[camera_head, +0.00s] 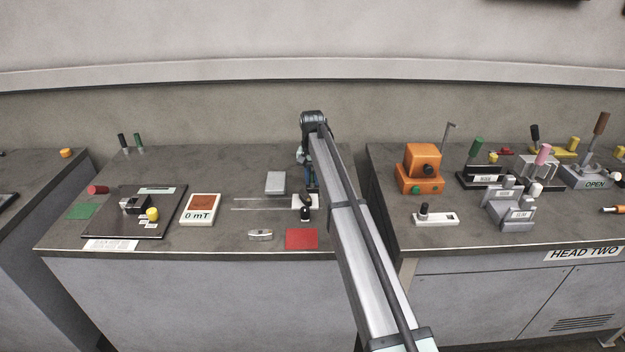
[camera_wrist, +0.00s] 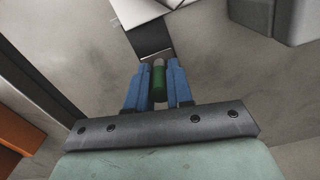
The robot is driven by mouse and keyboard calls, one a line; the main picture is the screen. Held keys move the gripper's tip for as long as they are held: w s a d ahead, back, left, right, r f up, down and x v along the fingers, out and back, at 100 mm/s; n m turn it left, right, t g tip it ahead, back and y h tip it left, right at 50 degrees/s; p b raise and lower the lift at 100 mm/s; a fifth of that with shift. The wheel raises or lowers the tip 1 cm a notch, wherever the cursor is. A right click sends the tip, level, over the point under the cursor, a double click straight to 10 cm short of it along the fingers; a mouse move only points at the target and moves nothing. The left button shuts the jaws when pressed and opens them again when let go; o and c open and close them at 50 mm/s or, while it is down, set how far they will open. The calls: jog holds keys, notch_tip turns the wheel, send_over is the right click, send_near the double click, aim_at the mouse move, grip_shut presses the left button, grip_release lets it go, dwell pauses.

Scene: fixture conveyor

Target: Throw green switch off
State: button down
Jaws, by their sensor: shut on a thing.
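A green handle (camera_wrist: 159,82), short and round with a paler tip, shows in the wrist view between the blue fingers of my gripper (camera_wrist: 158,78). The fingers are shut on it. A black strip (camera_wrist: 148,36) and a white plate (camera_wrist: 137,10) lie just beyond it. In the head view my gripper (camera_head: 312,186) is low over the right part of the middle bench, beside a white plate with a black knob (camera_head: 306,212). There the held green handle is hidden by my gripper and arm, and its lean cannot be told.
The middle bench (camera_head: 160,258) also bears a grey block (camera_head: 275,182), a red pad (camera_head: 301,238), a "0 mT" meter (camera_head: 200,209) and a green-handled lever (camera_head: 138,140) at the back. An orange device (camera_head: 421,170) and several levers crowd the right bench. A gap separates the benches.

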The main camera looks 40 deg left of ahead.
jog(key=shift+w+a+f+g+h, duration=0.1)
jog(key=shift+w+a+g+h, duration=0.15)
jog(key=shift+g+h, duration=0.3)
jog(key=shift+w+a+g+h, duration=0.15)
jog(key=shift+a+g+h, duration=0.05)
jog(key=shift+g+h, duration=0.3)
jog(key=c, duration=1)
grip_release()
jog(key=shift+v, duration=3.75)
